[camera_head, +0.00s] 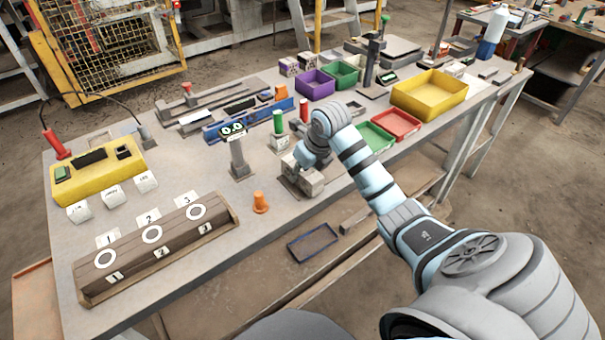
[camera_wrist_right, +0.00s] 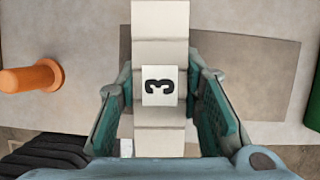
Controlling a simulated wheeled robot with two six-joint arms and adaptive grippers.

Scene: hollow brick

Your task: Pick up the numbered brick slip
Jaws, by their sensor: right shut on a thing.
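A pale brick slip (camera_wrist_right: 160,20) with a black number 3 on a white label (camera_wrist_right: 159,86) fills the middle of the right wrist view. My right gripper (camera_wrist_right: 160,95) is shut on it, with one teal-padded finger on each side. In the head view my right gripper (camera_head: 303,166) is low over the workbench, and the pale slip (camera_head: 312,184) shows beneath it, partly hidden by the gripper. I cannot tell whether the slip touches the surface below. My left gripper is not in view.
A brown block (camera_head: 130,262) with three numbered white rings lies at front left. An orange peg (camera_head: 260,203) stands beside the gripper. Green (camera_head: 375,137) and red (camera_head: 397,124) trays lie to the right.

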